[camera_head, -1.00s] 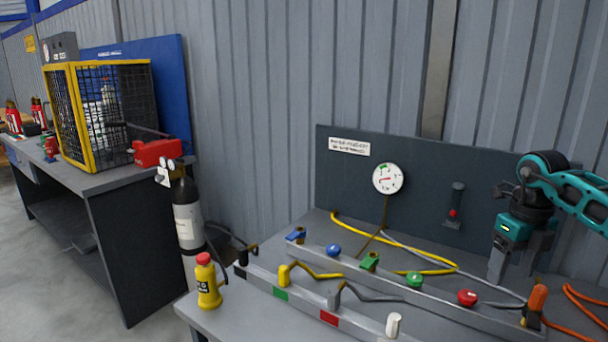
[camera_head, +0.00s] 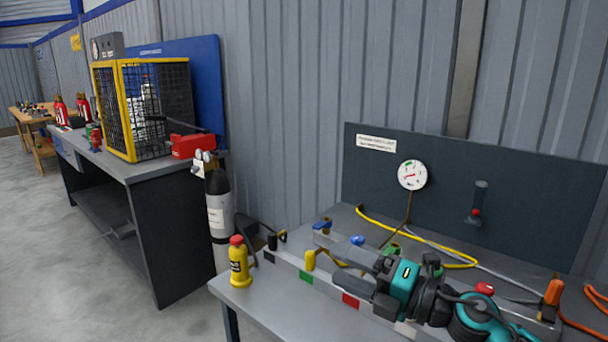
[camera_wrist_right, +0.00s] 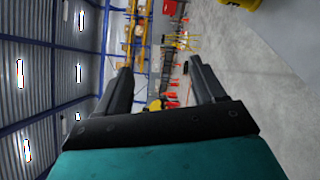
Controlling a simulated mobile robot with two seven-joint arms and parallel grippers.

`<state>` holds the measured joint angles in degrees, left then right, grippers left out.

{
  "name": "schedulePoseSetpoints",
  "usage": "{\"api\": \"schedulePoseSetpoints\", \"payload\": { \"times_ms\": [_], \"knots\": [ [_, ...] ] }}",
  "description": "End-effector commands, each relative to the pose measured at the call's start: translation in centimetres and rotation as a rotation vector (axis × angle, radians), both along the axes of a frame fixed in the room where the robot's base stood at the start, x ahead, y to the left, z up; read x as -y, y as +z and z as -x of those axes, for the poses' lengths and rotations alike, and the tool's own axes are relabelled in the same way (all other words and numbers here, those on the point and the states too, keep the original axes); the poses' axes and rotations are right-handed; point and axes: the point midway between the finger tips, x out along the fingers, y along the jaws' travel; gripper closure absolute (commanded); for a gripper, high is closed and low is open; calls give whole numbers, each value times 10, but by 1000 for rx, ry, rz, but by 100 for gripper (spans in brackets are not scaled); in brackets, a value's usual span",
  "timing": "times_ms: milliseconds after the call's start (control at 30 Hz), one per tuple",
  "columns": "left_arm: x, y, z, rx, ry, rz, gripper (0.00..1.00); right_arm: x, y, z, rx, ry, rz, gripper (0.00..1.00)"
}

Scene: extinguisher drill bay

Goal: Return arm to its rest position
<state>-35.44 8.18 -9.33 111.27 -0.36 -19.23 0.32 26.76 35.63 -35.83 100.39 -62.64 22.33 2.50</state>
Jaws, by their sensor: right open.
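My right gripper (camera_head: 345,262) is in the head view at the lower right, over the front part of the grey bench (camera_head: 262,318). Its fingers point left and it covers part of the valve rail. In the right wrist view, its two fingers (camera_wrist_right: 160,88) are spread apart with nothing between them. Beyond them are the hall floor and roof, tilted sideways. My left gripper is not in either view.
A yellow bottle with a red cap (camera_head: 239,262) stands at the bench's left corner, near the gripper. A gauge (camera_head: 412,175) is on the dark back panel (camera_head: 370,190). A yellow-framed cage (camera_head: 124,110) sits on the left bench.

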Motion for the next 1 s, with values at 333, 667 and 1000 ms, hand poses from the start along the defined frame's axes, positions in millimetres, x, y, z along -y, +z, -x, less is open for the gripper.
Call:
{"api": "schedulePoseSetpoints", "payload": {
  "times_ms": [333, 667, 1000],
  "knots": [
    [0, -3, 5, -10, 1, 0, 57, 68, -17, 16, -451, -594, -732, 31],
    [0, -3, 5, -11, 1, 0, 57, 134, -142, 120, -1131, -1216, -1037, 31],
    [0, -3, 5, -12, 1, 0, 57, 137, -197, 233, -1597, -1547, -1017, 31]
  ]
}}
